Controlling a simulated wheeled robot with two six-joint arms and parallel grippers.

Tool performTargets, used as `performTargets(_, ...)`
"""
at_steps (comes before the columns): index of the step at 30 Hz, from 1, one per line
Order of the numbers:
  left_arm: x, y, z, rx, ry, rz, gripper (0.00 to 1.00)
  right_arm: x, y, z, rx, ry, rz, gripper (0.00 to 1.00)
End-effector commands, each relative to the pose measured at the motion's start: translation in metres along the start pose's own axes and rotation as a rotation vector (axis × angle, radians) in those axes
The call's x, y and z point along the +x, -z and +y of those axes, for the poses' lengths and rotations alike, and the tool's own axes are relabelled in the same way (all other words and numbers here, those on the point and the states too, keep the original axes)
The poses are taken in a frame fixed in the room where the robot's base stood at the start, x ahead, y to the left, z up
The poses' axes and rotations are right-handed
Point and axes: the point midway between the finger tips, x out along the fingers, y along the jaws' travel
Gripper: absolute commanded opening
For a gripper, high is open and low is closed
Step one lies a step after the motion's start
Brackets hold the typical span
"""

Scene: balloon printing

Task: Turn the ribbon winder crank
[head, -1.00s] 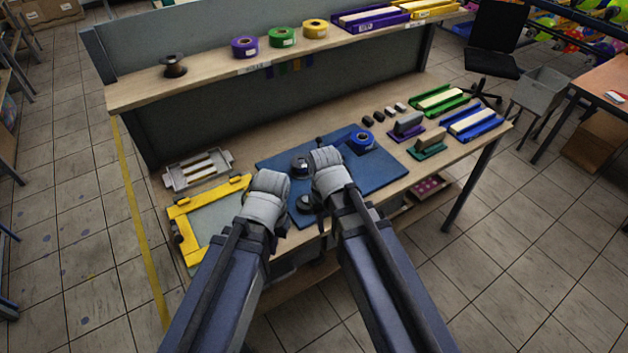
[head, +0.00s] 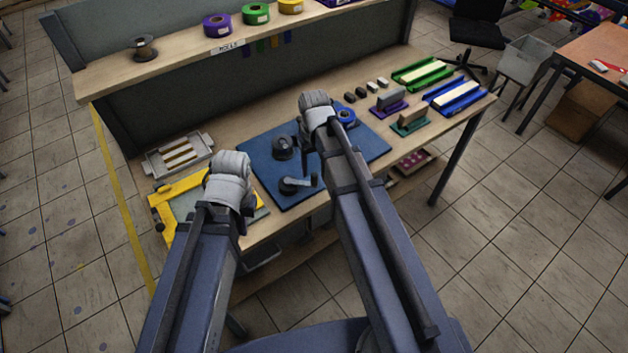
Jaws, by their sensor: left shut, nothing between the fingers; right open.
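The ribbon winder stands on a blue mat (head: 262,168) on the workbench. Its dark crank (head: 295,184) lies near the mat's front edge, with a short upright knob at its right end. A black round spool part (head: 284,146) sits behind the crank. My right gripper (head: 308,132) is over the back of the mat, right of the spool part and behind the crank, apart from the crank; it is open, its fingers mostly hidden by its wrist. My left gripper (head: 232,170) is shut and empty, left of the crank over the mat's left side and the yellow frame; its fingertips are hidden.
A blue tape roll (head: 346,115) is at the mat's back right, close to my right arm. A yellow-framed screen (head: 174,188) and a grey tray (head: 178,155) lie left. Squeegees (head: 388,103) and colored trays (head: 455,97) stand right. A shelf (head: 190,57) with tape rolls runs behind.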

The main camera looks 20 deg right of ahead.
Motion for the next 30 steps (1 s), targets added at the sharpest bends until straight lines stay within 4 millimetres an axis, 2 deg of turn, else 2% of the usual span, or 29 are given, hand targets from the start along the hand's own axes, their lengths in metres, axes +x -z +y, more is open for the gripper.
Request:
performTargets(1, 0.013, 0.001, 0.001, 0.000, 0.000, 0.000, 0.00, 0.014, 0.000, 0.000, 0.000, 0.000, 0.000, 0.59)
performTargets(9, 0.045, 0.003, 0.004, -0.002, 0.000, 0.000, 0.00, 0.046, 0.000, 0.000, 0.000, 0.000, 0.000, 0.59)
performTargets(13, 0.051, 0.003, 0.005, -0.002, 0.000, 0.000, 0.00, 0.051, 0.000, 0.000, 0.000, 0.000, 0.000, 0.59)
performTargets(21, 0.050, 0.003, 0.005, -0.002, 0.000, 0.000, 0.00, 0.051, 0.000, 0.000, 0.000, 0.000, 0.000, 0.59)
performTargets(23, 0.050, 0.003, 0.005, -0.002, 0.000, 0.000, 0.00, 0.051, 0.000, 0.000, 0.000, 0.000, 0.000, 0.55)
performTargets(30, 0.050, 0.003, 0.005, -0.002, 0.000, 0.000, 0.00, 0.051, 0.000, 0.000, 0.000, 0.000, 0.000, 0.28)
